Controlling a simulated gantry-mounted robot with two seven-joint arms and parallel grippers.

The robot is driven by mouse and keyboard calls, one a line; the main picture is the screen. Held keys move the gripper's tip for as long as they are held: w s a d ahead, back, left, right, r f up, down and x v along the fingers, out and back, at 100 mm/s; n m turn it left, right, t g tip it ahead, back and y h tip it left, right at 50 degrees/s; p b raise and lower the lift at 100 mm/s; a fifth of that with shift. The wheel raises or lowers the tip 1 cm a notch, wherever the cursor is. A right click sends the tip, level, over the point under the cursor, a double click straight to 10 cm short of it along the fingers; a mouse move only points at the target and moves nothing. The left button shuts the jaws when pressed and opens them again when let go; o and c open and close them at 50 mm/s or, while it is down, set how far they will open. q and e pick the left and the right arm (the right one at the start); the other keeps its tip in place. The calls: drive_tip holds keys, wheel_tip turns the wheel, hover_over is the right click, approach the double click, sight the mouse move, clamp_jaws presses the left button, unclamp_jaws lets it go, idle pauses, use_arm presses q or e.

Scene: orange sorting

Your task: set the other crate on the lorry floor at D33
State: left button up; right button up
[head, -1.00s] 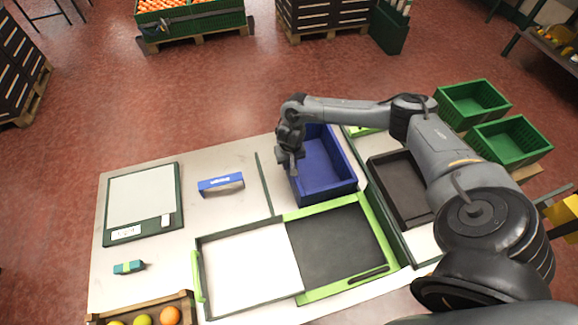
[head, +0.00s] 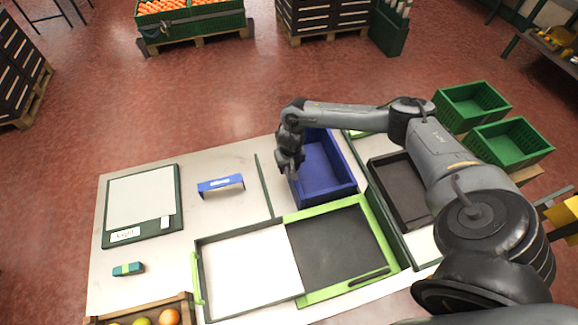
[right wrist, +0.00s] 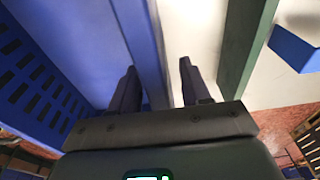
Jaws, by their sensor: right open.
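A blue crate (head: 341,190) stands empty and open-topped on the table. My right gripper (head: 291,172) is at the crate's left wall, pointing down. In the right wrist view its two fingers (right wrist: 158,88) are apart, with the crate's blue wall (right wrist: 145,45) running between them; I cannot tell whether either finger touches it. Two green crates stand at the right, one farther back (head: 472,103) and one nearer (head: 510,143). I see no readable D33 mark or clear lorry floor. My left gripper is not in view.
A dark tray (head: 384,168) lies right of the blue crate. A green-framed board (head: 336,243) and white panel (head: 250,272) lie in front. A blue bracket (head: 221,184), scale (head: 141,198) and fruit box (head: 185,300) are at left.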

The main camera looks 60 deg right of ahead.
use_arm(q)
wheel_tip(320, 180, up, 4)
drive_tip(key=p, duration=0.4)
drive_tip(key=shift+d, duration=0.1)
use_arm(e)
drive_tip(key=r, duration=0.7)
drive_tip(key=s+a+r, duration=0.1)
drive_tip(key=r, duration=0.2)
drive_tip(key=shift+r, duration=0.4)
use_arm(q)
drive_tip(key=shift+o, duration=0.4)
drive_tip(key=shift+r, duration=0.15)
use_arm(e)
drive_tip(key=shift+r, duration=0.7)
